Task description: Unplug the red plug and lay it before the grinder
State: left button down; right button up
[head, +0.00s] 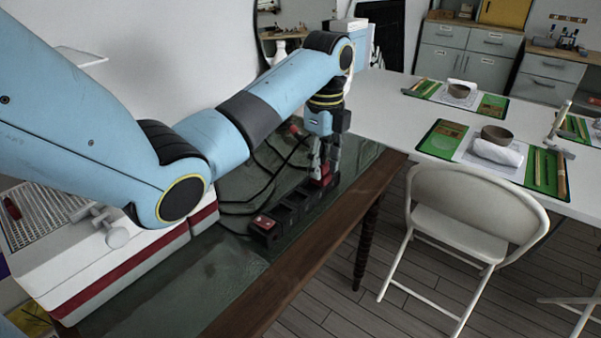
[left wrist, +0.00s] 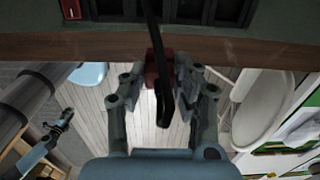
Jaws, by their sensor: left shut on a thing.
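My left gripper (head: 318,172) is over the far end of a dark power strip (head: 285,215) on the green-topped table. It is shut on the red plug (head: 321,181). In the left wrist view the red plug (left wrist: 152,70) sits between my left fingertips (left wrist: 160,90), with a black cable in front of it. There the power strip (left wrist: 180,12) is at the top edge, and the plug appears apart from its sockets. A red switch (head: 263,222) marks the strip's near end. I cannot make out the grinder. My right gripper is not in view.
Dark cables (head: 262,180) lie behind the strip, near another small red piece (head: 296,130). A white and red block (head: 140,262) stands at left. The table's wooden edge (head: 335,225) runs along the right, with a white chair (head: 465,215) beyond. The near tabletop is clear.

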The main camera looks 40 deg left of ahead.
pick_arm(q)
jog(key=w+d+r+p, duration=0.2)
jog(key=d+r+p, duration=0.3)
jog(key=r, duration=0.3)
jog(key=shift+w+d+r+p, duration=0.15)
jog(key=shift+d+r+p, duration=0.15)
jog(key=shift+p, duration=0.45)
dwell(0.4)
